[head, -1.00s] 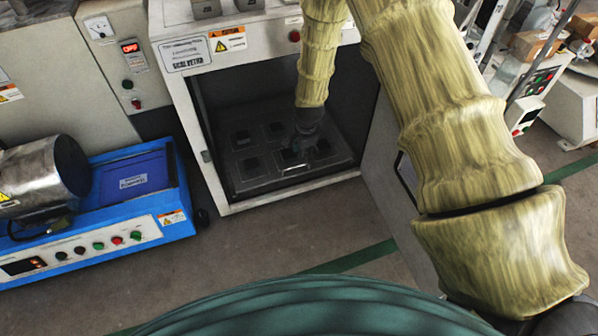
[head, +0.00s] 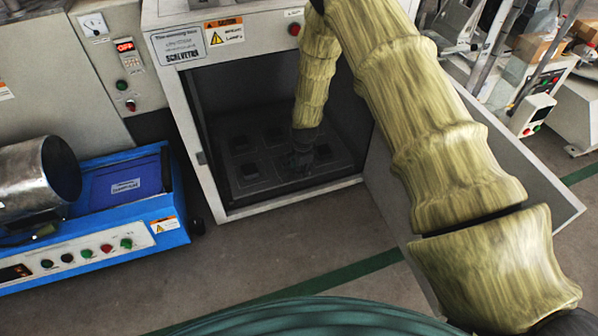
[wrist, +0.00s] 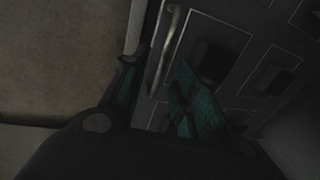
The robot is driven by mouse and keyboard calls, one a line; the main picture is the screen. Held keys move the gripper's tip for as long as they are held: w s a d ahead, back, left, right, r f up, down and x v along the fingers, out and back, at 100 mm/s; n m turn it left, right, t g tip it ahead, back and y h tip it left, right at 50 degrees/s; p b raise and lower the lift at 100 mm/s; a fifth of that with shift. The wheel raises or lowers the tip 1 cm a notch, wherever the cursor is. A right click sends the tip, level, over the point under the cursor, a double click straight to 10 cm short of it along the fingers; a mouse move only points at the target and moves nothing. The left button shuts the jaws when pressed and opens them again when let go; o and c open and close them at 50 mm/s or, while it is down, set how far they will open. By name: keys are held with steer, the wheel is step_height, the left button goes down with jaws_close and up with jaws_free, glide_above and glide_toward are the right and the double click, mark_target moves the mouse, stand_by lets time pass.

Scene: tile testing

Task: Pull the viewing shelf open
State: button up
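The viewing shelf (head: 275,182) is a dark panel with several square recesses, low inside the open white cabinet (head: 207,190). In the wrist view the shelf (wrist: 200,27) fills the upper right, with a pale metal bar handle (wrist: 166,48) along its front edge. My gripper (head: 303,158) reaches down into the cabinet over the front right part of the shelf. In the wrist view my gripper (wrist: 158,90) is open, one finger on each side of the handle's lower end. The picture is dark, and I cannot tell whether either finger touches the handle.
The cabinet's door (head: 540,190) stands open on the right, partly behind my arm. A blue machine (head: 175,238) with a metal cylinder (head: 35,178) stands at the left. The floor (head: 270,255) before the cabinet is clear.

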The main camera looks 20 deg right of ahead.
steer(key=shift+w+f, duration=0.1)
steer(key=shift+f, duration=0.25)
jaws_close()
